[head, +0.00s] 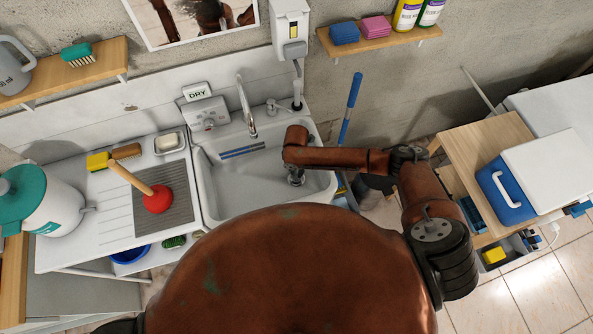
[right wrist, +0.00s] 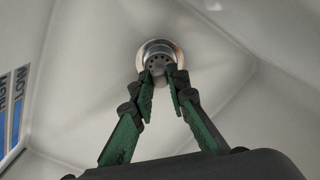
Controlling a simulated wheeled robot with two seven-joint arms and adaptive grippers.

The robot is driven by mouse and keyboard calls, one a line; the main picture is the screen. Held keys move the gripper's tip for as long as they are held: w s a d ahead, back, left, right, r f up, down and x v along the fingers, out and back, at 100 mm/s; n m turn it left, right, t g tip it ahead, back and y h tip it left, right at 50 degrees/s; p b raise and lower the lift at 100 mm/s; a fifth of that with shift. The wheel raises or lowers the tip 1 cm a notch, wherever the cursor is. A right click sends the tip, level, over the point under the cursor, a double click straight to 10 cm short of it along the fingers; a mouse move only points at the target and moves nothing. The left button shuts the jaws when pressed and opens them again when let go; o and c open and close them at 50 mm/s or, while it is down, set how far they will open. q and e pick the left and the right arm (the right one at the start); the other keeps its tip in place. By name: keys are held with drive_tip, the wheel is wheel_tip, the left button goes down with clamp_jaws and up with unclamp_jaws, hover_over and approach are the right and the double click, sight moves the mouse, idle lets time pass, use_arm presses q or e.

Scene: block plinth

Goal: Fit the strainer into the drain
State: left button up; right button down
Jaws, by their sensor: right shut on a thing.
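My right gripper (head: 296,178) reaches down into the white sink basin (head: 225,175). In the right wrist view its green fingers (right wrist: 161,82) are nearly together at the tips, shut on the strainer (right wrist: 157,63), a small grey metal piece with dark holes. The shiny round rim of the drain (right wrist: 172,46) shows around and behind the strainer. I cannot tell whether the strainer is seated in the drain or held just above it. In the head view the arm and gripper mostly hide the drain. My left gripper is not in view.
A faucet (head: 247,108) hangs over the back of the basin. Blue stripes with lettering (right wrist: 10,105) lie on the basin wall. A red plunger (head: 158,199) stands on the drainboard to the left. A blue-handled tool (head: 349,105) leans just right of the sink.

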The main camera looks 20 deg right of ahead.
sight(296, 172)
drive_tip(key=shift+f+b, duration=0.75)
drive_tip(key=shift+f, duration=0.55)
drive_tip(key=c, duration=1.8)
unclamp_jaws()
drive_tip(key=shift+r, duration=0.3)
wheel_tip(296, 172, up, 12)
drive_tip(key=shift+f, duration=0.25)
